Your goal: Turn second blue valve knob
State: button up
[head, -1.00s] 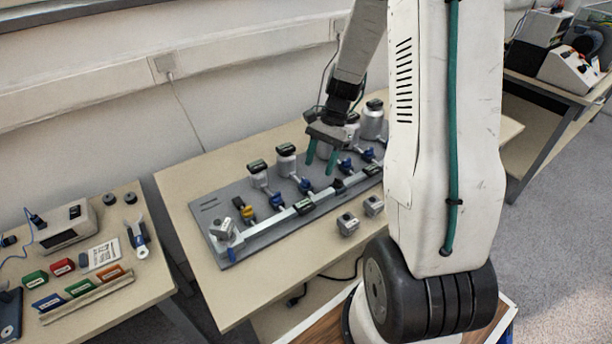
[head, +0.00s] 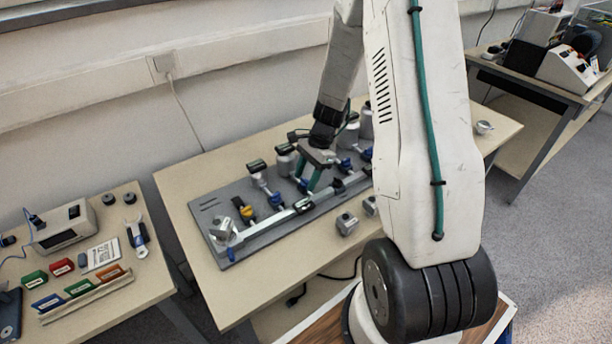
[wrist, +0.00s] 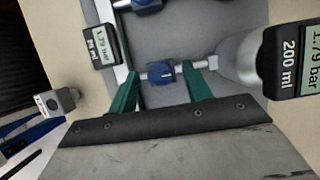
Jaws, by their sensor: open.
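A row of blue valve knobs runs along the grey panel (head: 217,199) on the table. The first blue knob (head: 276,199) stands right of a yellow knob (head: 245,210). My gripper (head: 306,175) is low over the second blue knob (head: 303,186), which its fingers partly hide in the head view. In the wrist view this blue knob (wrist: 161,72) lies between the green fingertips of my gripper (wrist: 161,74). The fingers are open, one on each side, with a gap visible around the knob.
A silver canister (wrist: 238,58) with a black pressure display (wrist: 291,55) stands close to the right finger in the wrist view. Another display (wrist: 101,46) sits left of the fingers. A small grey block (head: 346,224) lies at the table's front.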

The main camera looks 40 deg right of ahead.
jog(key=shift+c, duration=0.3)
jog(key=c, duration=0.9)
jog(key=n+g, duration=0.1)
jog(key=n, duration=0.3)
jog(key=shift+w+n+g, duration=0.2)
jog(key=shift+n+g, duration=0.1)
jog(key=shift+g, duration=0.1)
jog(key=n+g+h, duration=0.1)
jog(key=n, duration=0.3)
jog(key=shift+w+a+n, duration=0.1)
jog(key=shift+n, duration=0.2)
jog(key=n, duration=0.2)
jog(key=n+g+h, duration=0.1)
jog(key=n, duration=0.1)
jog(key=shift+a+h, duration=0.1)
jog(key=shift+h, duration=0.2)
jog(key=shift+a+n+g+h, duration=0.15)
jog(key=shift+n+h, duration=0.25)
jog(key=shift+n, duration=0.8)
jog(key=shift+d+n+g+h, duration=0.1)
jog(key=shift+n+g+h, duration=0.25)
jog(key=shift+n, duration=0.85)
